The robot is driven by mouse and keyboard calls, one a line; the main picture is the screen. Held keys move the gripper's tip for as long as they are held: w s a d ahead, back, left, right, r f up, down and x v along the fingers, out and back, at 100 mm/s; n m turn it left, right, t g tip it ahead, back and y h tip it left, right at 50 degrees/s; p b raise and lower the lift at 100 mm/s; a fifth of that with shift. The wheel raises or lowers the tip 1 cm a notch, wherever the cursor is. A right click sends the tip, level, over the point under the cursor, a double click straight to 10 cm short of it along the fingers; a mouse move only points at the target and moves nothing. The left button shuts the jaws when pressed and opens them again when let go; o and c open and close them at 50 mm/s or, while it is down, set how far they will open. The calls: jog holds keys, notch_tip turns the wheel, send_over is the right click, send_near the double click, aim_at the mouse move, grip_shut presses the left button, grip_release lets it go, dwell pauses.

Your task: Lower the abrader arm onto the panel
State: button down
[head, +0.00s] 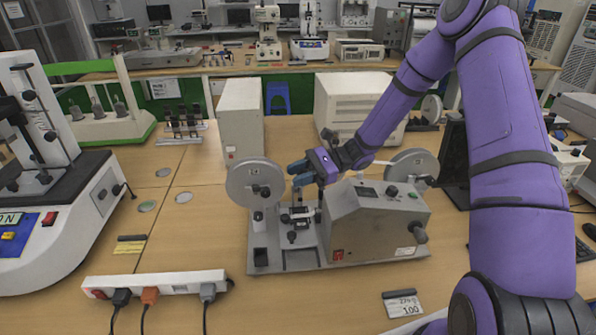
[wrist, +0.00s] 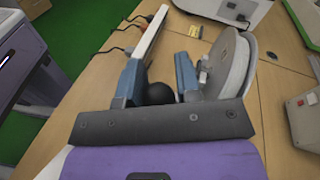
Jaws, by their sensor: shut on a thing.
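The abrader is a grey machine with a sloped body (head: 372,228) on a flat base in the middle of the table. A pale disc (head: 254,183) stands at its left, and a second disc (head: 412,166) stands behind the body. My gripper (head: 298,174) is over the machine, just right of the left disc. In the wrist view, its blue fingers (wrist: 157,78) are on either side of a round black knob (wrist: 160,93). The knob appears to be the abrader arm's handle; the fingers hide it in the head view. I cannot make out the panel clearly.
A white power strip (head: 160,285) with plugs lies in front at left. A small card (head: 402,303) lies at the front. White boxes (head: 241,118) stand behind the machine, and a large tester (head: 62,215) stands at far left.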

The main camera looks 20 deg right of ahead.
jog(key=shift+f, duration=0.1)
jog(key=c, duration=0.9)
grip_release()
jog(key=shift+w, duration=0.1)
jog(key=shift+d, duration=0.1)
jog(key=d, duration=0.3)
jog(key=d+r, duration=0.1)
jog(key=d, duration=0.6)
jog(key=shift+w+d+r, duration=0.15)
jog(key=shift+w+d, duration=0.1)
jog(key=shift+w, duration=0.15)
jog(key=s+r+n+t+h, duration=0.3)
jog(key=s+r+n+h, duration=0.3)
jog(key=s+r, duration=0.6)
jog(key=s+r+n+t+h, duration=0.3)
jog(key=s+r+n+h, duration=0.4)
jog(key=s, duration=1.1)
notch_tip(320, 180, up, 6)
jog(key=h, duration=0.3)
jog(key=shift+s+n+t+h, duration=0.3)
jog(key=shift+s, duration=0.1)
